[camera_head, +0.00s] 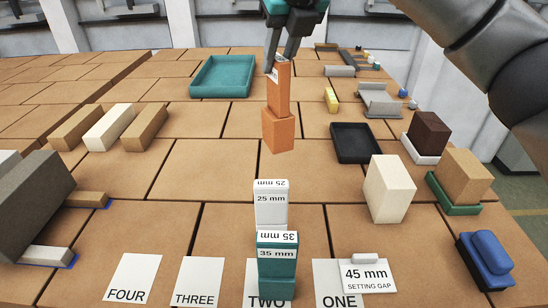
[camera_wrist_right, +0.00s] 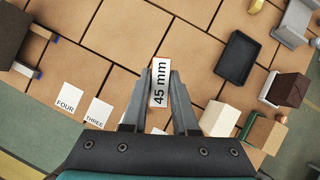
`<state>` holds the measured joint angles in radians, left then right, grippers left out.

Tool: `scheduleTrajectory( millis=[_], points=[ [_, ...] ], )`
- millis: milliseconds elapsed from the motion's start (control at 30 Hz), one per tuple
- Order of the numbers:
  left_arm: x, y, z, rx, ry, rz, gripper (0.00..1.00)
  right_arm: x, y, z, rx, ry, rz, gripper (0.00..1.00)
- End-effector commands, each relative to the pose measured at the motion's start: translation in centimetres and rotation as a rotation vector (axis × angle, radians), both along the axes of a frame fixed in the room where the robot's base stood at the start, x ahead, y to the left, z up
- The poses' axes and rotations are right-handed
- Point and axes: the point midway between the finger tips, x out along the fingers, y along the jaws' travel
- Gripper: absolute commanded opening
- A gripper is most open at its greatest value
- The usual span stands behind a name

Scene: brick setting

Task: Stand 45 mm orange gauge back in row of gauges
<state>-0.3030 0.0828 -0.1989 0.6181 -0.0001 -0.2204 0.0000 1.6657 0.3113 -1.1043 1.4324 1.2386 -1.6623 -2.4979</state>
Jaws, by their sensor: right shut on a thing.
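The orange gauge (camera_head: 278,132) is a stepped upright block, held by its narrow upper part. My right gripper (camera_head: 279,66) is shut on it from above. In the right wrist view its white top label, reading 45 mm (camera_wrist_right: 160,82), shows between the fingers (camera_wrist_right: 160,100). I cannot tell whether its base touches the table. Nearer the front stand a white gauge marked 25 mm (camera_head: 270,212) and a teal gauge marked 35 mm (camera_head: 277,284), one behind the other. My left gripper is not in view.
Cards FOUR (camera_head: 131,278), THREE (camera_head: 198,282), TWO and ONE lie along the front, with a 45 mm setting gap card (camera_head: 369,280). A cream block (camera_head: 389,188) and black tray (camera_head: 356,143) stand right. A teal tray (camera_head: 221,76) is behind.

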Motion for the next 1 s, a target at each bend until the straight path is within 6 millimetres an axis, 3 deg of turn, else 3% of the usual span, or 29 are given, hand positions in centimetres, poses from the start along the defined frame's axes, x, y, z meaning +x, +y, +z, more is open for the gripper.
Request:
scheduleTrajectory(
  millis=[100, 400, 1000],
  points=[
    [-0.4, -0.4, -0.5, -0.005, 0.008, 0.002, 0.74, 0.0, -0.1, -3.6, 0.000, 0.003, 0.000, 0.00],
    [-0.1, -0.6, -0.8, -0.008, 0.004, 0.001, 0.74, 0.0, 0.0, -11.0, 0.000, 0.001, 0.000, 0.00],
    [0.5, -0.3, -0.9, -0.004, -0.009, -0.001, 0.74, 0.0, 0.0, -17.3, 0.001, -0.002, 0.000, 0.00]
  ],
)
